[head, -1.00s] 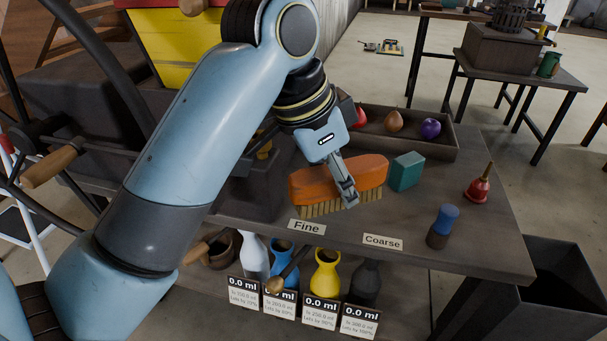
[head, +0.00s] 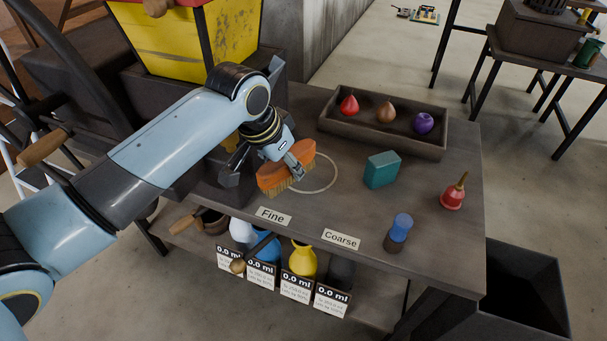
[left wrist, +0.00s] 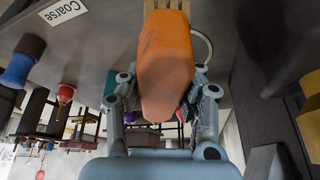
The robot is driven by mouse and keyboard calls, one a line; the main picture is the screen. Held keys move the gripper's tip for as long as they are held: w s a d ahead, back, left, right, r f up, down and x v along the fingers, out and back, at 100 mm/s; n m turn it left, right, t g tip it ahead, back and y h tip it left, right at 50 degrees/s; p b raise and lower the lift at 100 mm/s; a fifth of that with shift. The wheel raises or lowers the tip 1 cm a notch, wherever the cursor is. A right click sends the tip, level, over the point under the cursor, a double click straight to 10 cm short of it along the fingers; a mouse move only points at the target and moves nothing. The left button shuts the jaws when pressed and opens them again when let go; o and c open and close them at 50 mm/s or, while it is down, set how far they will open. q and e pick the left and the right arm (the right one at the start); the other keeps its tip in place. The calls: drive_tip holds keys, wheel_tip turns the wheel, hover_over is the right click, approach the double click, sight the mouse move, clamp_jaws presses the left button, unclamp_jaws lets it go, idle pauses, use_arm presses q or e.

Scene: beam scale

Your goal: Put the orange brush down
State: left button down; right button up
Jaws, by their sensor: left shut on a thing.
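The orange brush (head: 284,174) with pale bristles is at the left part of the tabletop, bristles downward and tilted in the picture. It partly covers a pale ring marked on the table (head: 333,178). My left gripper (head: 293,168) is shut on the brush's body from above. In the left wrist view the brush (left wrist: 166,65) sits between the two fingers and fills the middle. I cannot tell whether the bristles touch the table. My right gripper is not in view.
A teal block (head: 381,170), a red bell-shaped thing (head: 453,194) and a blue-topped piece (head: 398,232) stand to the right. A tray (head: 440,150) with fruit-like things is behind. "Fine" (head: 272,216) and "Coarse" (head: 341,240) labels lie at the front edge. Vessels stand on the lower shelf.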

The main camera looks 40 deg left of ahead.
sight(304, 161)
use_arm(q)
drive_tip(key=w+f, duration=0.1)
drive_tip(key=w, duration=0.1)
drive_tip(key=w+f, duration=0.1)
drive_tip(key=w+f+b, duration=0.1)
drive_tip(key=w, duration=0.1)
drive_tip(key=shift+w+a+f, duration=0.1)
drive_tip(key=shift+w+f, duration=0.1)
drive_tip(key=shift+w, duration=0.15)
wheel_tip(304, 161, down, 3)
drive_tip(key=shift+f+b, duration=0.15)
drive_tip(key=shift+b, duration=0.2)
drive_tip(key=shift+f, duration=0.3)
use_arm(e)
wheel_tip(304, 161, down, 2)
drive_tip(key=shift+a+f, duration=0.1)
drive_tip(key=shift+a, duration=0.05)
use_arm(q)
drive_tip(key=shift+f, duration=0.1)
drive_tip(key=c, duration=0.9)
unclamp_jaws()
